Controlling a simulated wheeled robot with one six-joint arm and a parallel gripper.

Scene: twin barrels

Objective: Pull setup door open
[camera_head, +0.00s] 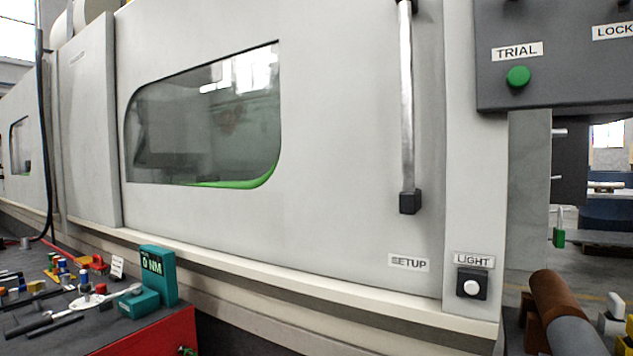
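The setup door (330,150) is a large light-grey machine panel with a rounded window (205,120) edged in green at its lower corner. A "SETUP" label (408,263) is at its lower right. My gripper is not in this view, and nothing is seen touching the handle.
A dark control panel (560,85) with a green "TRIAL" button (518,76) juts out at upper right. A "LIGHT" button (471,287) is on the post. A red tool cart (150,338) with a teal "0 NM" device (158,275) stands lower left. A brown cylinder (555,305) is lower right.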

